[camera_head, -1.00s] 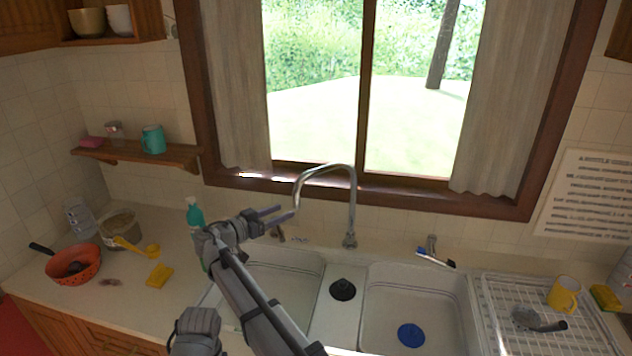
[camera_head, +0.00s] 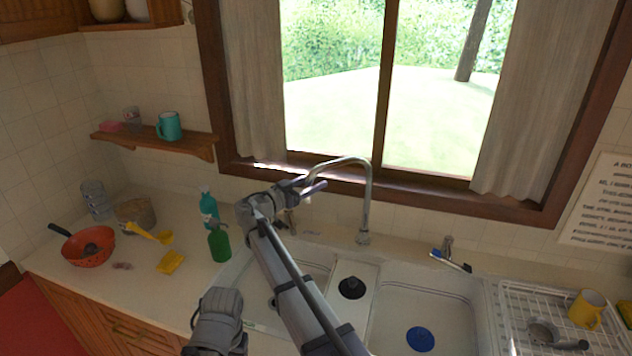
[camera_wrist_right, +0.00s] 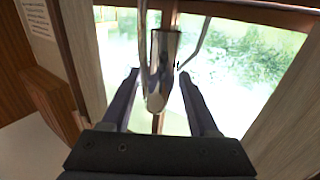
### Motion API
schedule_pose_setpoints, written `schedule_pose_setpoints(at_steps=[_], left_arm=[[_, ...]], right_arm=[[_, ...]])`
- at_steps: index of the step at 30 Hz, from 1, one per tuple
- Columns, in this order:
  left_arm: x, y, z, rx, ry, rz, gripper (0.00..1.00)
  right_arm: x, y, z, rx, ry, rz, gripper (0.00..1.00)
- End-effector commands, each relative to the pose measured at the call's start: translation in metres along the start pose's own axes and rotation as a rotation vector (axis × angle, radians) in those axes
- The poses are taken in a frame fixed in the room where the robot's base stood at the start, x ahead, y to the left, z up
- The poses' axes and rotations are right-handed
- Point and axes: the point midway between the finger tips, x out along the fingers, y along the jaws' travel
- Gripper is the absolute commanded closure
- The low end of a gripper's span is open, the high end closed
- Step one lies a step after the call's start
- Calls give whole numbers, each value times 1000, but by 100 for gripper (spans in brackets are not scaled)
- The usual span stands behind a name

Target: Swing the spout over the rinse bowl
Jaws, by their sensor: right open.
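The chrome spout (camera_head: 367,195) rises from behind the double sink and arches left, its outlet end above the left bowl (camera_head: 316,258). The right bowl (camera_head: 455,305) lies to the right of the spout's base. I cannot tell which bowl is the rinse bowl. My right gripper (camera_head: 312,187) is open at the outlet end of the spout. In the right wrist view, the spout's end (camera_wrist_right: 163,70) lies between the two open fingers of the gripper (camera_wrist_right: 159,75), with gaps on both sides.
A black plug (camera_head: 352,287) sits on the divider and a blue disc (camera_head: 420,338) in the right bowl. A green bottle (camera_head: 219,243) and a teal bottle (camera_head: 208,206) stand left of my right arm. A dish rack (camera_head: 515,300) is at the right.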

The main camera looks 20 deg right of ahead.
Motion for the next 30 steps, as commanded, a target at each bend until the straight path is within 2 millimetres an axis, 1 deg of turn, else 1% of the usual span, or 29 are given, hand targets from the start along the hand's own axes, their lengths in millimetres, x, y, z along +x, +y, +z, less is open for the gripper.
schedule_pose_setpoints(at_steps=[1,5,14,17,30], left_arm=[[0,0,0,0,0,0,35],[0,0,0,0,0,0,35],[0,0,0,0,0,0,35],[0,0,0,0,0,0,35],[0,0,0,0,0,0,35]], right_arm=[[6,0,0,0,0,2,39],[13,0,0,0,0,0,39],[15,0,0,0,0,0,39],[15,0,0,0,0,0,50],[14,0,0,0,0,0,99]])
